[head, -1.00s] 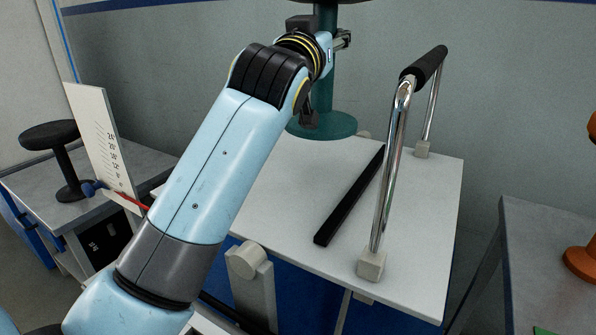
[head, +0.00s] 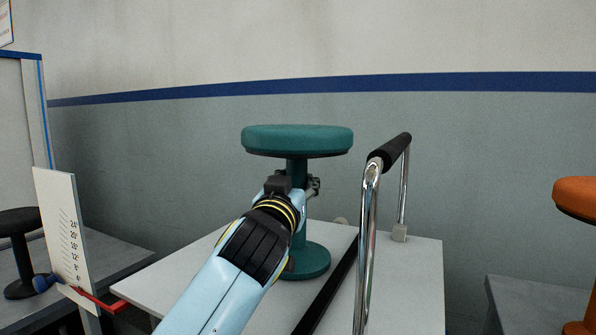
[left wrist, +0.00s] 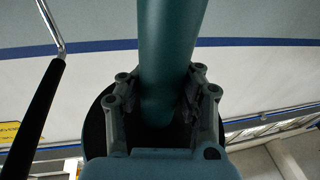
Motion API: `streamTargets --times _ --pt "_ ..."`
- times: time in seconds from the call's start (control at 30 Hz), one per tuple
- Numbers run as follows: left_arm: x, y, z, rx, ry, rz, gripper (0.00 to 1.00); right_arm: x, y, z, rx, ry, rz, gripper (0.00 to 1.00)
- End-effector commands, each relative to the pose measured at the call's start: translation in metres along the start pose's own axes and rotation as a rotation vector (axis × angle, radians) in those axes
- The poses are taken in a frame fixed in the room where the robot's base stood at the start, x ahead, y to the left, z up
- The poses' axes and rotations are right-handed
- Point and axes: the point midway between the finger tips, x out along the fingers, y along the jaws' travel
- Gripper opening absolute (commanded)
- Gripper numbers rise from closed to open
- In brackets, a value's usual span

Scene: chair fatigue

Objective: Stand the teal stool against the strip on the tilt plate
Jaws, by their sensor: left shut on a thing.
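The teal stool (head: 297,141) is upright over the white tilt plate (head: 405,285). Its round base (head: 306,263) is just left of the black strip (head: 330,288), with a narrow gap showing between them. I cannot tell whether the base rests on the plate or hangs slightly above it. My left gripper (head: 303,187) is shut on the stool's column below the seat. In the left wrist view, its two fingers (left wrist: 163,100) flank the teal column (left wrist: 170,45). My arm hides part of the lower column and plate. My right gripper is out of view.
A chrome rail (head: 367,245) with a black grip stands right of the strip. A scale board (head: 62,225) with a red pointer (head: 100,300) is at the left. A black stool (head: 20,250) stands far left, an orange stool (head: 578,198) far right on grey tables.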

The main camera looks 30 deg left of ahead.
Motion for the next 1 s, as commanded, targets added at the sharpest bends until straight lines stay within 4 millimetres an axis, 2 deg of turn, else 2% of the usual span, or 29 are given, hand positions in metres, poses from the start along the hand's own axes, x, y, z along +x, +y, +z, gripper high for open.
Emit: streamTargets --times 0.37,0.4,0.6,1.0 --pt "-0.0003 0.0003 0.0005 -0.001 0.01 0.002 0.0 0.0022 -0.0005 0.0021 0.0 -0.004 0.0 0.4" --pt "-0.0008 0.0 0.0042 0.0 0.001 0.001 0.32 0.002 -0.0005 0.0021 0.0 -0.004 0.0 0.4" --pt "-0.0007 0.0 0.0038 -0.001 0.002 0.001 0.58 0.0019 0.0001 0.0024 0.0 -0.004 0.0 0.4" --pt "-0.0003 0.0006 0.0046 -0.001 0.001 0.002 0.59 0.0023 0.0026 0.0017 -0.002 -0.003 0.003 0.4"
